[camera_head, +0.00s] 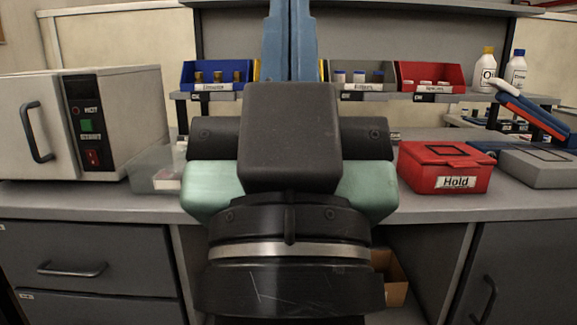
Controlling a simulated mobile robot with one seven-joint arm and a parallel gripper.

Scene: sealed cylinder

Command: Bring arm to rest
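My own arm fills the middle of the head view, with a dark block, a dark crosswise cylinder and mint-green parts above a black and silver ring. No gripper fingers can be made out, and I see nothing held. The arm hides the middle of the bench and part of the shelf behind it.
A grey bench (90,201) runs across. A white oven-like box (137,115) stands left, a red "Hold" box (443,168) and a grey box (540,165) right. Blue (216,76) and red (431,76) bins and two bottles (486,71) stand on the shelf.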

